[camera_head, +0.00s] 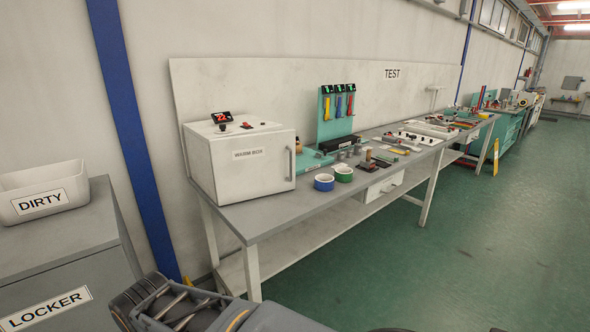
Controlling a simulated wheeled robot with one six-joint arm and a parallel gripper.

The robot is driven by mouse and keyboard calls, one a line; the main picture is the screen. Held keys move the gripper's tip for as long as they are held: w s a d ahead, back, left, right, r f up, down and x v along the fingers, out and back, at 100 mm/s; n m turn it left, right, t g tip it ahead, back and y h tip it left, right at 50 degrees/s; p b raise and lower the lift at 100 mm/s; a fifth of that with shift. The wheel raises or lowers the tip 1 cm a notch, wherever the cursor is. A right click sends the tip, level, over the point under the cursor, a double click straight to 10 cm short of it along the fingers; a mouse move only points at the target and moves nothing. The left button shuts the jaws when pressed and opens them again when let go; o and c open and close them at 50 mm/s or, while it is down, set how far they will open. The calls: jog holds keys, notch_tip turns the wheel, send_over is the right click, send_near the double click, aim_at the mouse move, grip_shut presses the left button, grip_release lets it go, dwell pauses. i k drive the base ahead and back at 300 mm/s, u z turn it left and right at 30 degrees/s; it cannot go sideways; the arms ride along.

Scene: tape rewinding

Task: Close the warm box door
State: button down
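The warm box (240,160) is a white box with a printed label, standing on the left end of the grey workbench. Its front door (252,176) looks shut and flush with the body, with a vertical handle (290,163) at the right edge. A red-digit display (222,117) and knobs are on top. My gripper (150,303) seems to be the dark end with metal rods at the bottom edge, low in front of the bench and well apart from the box. I cannot make out its fingers.
The workbench (262,221) holds a blue tape roll (324,182), a green tape roll (343,174) and several tools. A locker (60,260) with a white bin marked DIRTY (42,190) stands at left. The green floor (470,250) at right is clear.

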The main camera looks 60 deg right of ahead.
aim_at(246, 167)
jog(key=k, duration=1.2)
jog(key=z, duration=0.6)
jog(key=i, duration=0.75)
jog(key=z, duration=0.45)
